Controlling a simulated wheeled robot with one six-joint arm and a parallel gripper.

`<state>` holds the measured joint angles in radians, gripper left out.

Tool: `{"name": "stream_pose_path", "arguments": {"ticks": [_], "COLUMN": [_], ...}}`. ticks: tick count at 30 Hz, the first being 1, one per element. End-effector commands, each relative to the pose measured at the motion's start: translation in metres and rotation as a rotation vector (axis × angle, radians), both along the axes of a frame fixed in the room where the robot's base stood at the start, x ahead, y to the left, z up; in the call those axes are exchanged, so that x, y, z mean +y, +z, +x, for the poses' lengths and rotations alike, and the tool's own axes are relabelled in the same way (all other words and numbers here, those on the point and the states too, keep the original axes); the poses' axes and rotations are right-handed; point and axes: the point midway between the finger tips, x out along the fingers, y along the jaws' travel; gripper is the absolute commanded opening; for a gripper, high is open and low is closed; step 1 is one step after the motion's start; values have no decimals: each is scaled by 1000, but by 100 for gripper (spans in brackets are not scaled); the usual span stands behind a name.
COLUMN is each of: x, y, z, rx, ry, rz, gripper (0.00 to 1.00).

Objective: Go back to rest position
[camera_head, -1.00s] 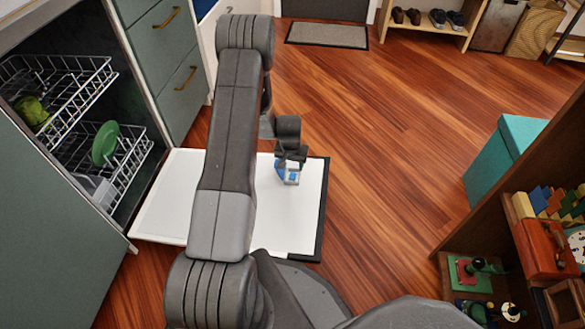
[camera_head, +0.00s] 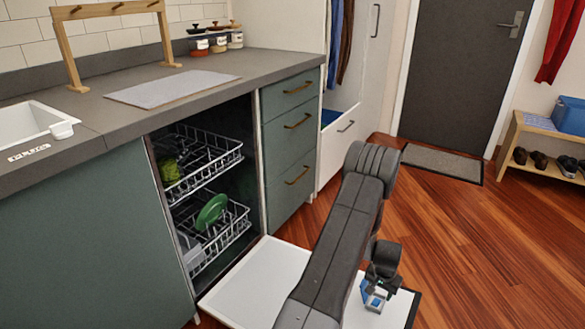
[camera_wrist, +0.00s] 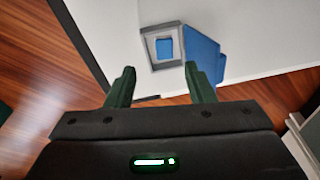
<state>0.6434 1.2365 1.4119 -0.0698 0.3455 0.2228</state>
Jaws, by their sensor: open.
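My gripper (camera_wrist: 160,72) is open, its two dark green fingers apart with nothing between them. In the head view it (camera_head: 379,280) hangs over the lowered white dishwasher door (camera_head: 247,288). In the wrist view, a grey dispenser cup (camera_wrist: 147,50) in the door holds a blue tablet (camera_wrist: 164,48). The blue dispenser lid (camera_wrist: 204,55) stands open beside it. The cup lies just beyond the fingertips; the exact gap cannot be told.
The open dishwasher has an upper rack (camera_head: 204,167) and a lower rack (camera_head: 229,231) with a green plate (camera_head: 211,211). Drawers (camera_head: 291,130) stand right of it, below the counter (camera_head: 240,66). Wooden floor (camera_head: 465,235) is free at the right.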

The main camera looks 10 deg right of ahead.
Motion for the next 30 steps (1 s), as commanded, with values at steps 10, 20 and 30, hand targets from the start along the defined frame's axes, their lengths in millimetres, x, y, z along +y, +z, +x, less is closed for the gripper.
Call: {"name": "stream_pose_path", "arguments": {"ticks": [10, 20, 30], "x": [-5, -5, 5], "y": [-52, -59, -61], "z": [6, 7, 8], "rx": [1, 0, 14], "ry": [1, 1, 25], "rz": [1, 0, 7], "gripper": [49, 49, 49]}}
